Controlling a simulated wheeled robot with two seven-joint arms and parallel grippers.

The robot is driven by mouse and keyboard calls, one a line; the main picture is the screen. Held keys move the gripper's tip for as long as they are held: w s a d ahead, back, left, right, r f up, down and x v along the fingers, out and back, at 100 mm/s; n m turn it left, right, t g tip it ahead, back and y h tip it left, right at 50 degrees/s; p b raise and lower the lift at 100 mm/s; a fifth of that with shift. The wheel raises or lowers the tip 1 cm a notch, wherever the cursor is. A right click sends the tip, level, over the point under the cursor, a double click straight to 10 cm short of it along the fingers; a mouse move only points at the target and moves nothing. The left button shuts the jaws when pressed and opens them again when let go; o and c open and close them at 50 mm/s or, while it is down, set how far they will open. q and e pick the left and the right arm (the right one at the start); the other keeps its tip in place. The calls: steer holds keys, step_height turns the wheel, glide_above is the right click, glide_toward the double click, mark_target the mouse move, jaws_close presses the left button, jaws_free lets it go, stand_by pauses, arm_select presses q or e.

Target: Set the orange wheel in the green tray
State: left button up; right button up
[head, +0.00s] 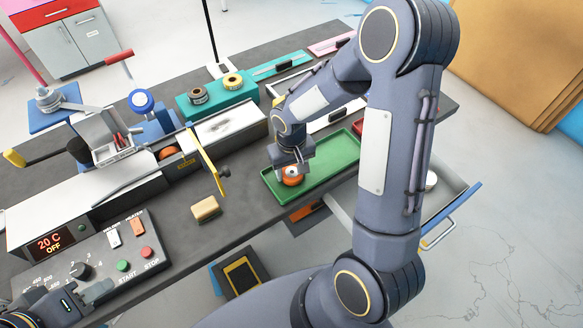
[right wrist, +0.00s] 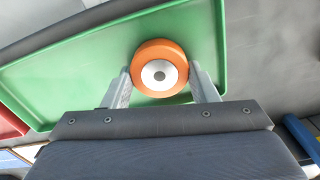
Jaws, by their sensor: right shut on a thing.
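The orange wheel (head: 292,177) has a pale metal hub and is at the left part of the green tray (head: 335,160). It also shows in the right wrist view (right wrist: 160,68), with the green tray (right wrist: 75,75) behind it. My right gripper (right wrist: 160,80) is shut on the wheel, one finger on each side. In the head view my right gripper (head: 291,168) is over the tray. I cannot tell whether the wheel touches the tray floor. My left gripper (head: 80,300) is at the lower left by the control panel, and its fingers are unclear.
A control panel (head: 90,270) with buttons and a knob is at the front left. A tan block (head: 206,208) lies left of the tray. A teal stand (head: 215,97) holds rolls of tape behind. An open drawer (head: 440,205) juts out at the right.

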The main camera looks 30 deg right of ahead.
mark_target(291, 170)
steer(key=shift+f, duration=0.2)
steer(key=o, duration=1)
steer(key=shift+o, duration=0.2)
steer(key=shift+r, duration=0.1)
step_height(291, 170, up, 11)
steer(key=s+a+r+t+y, duration=0.1)
steer(key=s+r, duration=0.3)
steer(key=s, duration=0.4)
steer(key=s+a+r+t+y, duration=0.2)
steer(key=s+r+t, duration=0.2)
steer(key=s, duration=0.5)
steer(key=shift+s+a+r+t+y, duration=0.2)
steer(key=shift+a+r+t+y, duration=0.1)
steer(key=shift+r+y, duration=0.1)
